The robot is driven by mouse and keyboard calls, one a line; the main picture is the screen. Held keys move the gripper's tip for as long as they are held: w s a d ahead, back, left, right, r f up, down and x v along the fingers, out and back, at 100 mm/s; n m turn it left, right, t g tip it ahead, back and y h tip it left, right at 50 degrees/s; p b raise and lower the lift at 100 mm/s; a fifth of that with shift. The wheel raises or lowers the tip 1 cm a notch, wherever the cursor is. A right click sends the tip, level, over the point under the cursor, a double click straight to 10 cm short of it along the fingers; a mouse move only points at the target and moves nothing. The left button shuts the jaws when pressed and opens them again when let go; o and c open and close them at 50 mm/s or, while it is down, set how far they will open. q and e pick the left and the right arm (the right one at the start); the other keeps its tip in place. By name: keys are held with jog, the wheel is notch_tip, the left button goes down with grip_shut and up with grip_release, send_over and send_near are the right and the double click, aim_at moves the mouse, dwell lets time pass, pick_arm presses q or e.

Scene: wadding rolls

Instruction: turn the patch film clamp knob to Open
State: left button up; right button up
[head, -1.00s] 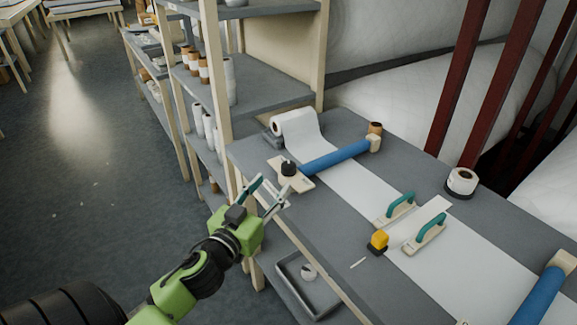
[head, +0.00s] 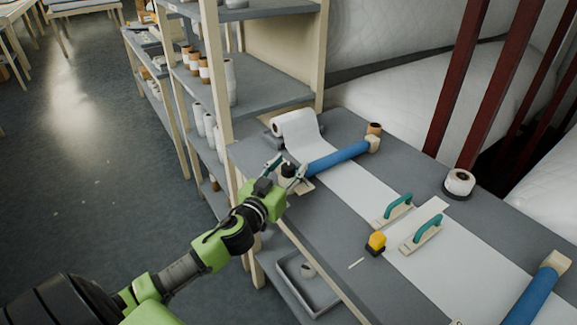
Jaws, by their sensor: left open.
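The black clamp knob (head: 288,170) stands on a pale base plate (head: 306,186) at the left edge of the grey table, at the left end of the blue roller (head: 338,158). My left gripper (head: 285,168) is open, with its fingers on either side of the knob in this view. I cannot tell whether the fingers touch it. The gripper covers part of the base plate, and the knob's marking cannot be read. White film (head: 352,190) runs from a roll (head: 294,128) under the blue roller. My right gripper is not in view.
Two green-handled tools (head: 399,206) (head: 428,231) and a yellow-topped block (head: 376,242) lie further right on the table. A tape roll (head: 459,183) sits near the back edge. A wooden shelf post (head: 221,90) rises close left of the knob. A grey tray (head: 307,287) is below.

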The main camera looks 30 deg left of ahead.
pick_arm(q)
jog(key=c, duration=1.1)
jog(key=shift+c, duration=0.2)
jog(key=shift+n+y, duration=0.3)
jog(key=shift+d+n+y+b, duration=0.1)
jog(key=shift+n+y+b, duration=0.35)
jog(key=shift+y, duration=0.45)
jog(key=shift+n+g+y+b, duration=0.55)
jog(key=shift+n+y, duration=0.2)
jog(key=shift+y, duration=0.25)
jog(key=o, duration=1.1)
jog(key=shift+o, duration=0.2)
